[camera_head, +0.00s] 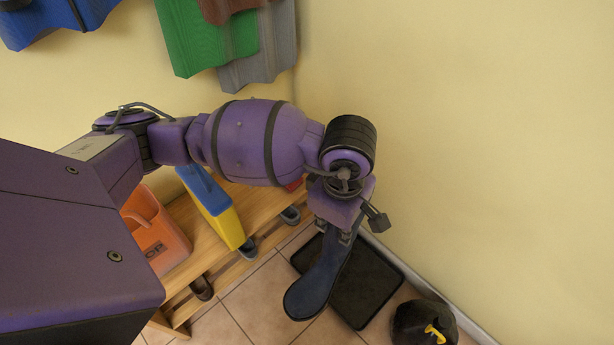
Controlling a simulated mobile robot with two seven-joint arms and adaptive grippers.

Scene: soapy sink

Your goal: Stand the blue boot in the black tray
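The dark blue boot (319,279) hangs from my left gripper (344,238), which appears closed on its upper part. The boot slants down and left, its rounded toe toward the bottom of the view. The black tray (371,288) lies on the tiled floor by the right wall. The boot overlaps the tray's left part in the view, with the toe end past the tray's left edge. I cannot tell the gap between boot and tray. My gripper hides the boot's top. My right gripper is not in view.
A wooden bench (264,203) along the left wall holds an orange container (157,238) and a yellow and blue box (212,207). Shoes sit beneath it. A dark round object with a yellow part (411,322) stands right of the tray. Coloured cloths (207,39) hang above.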

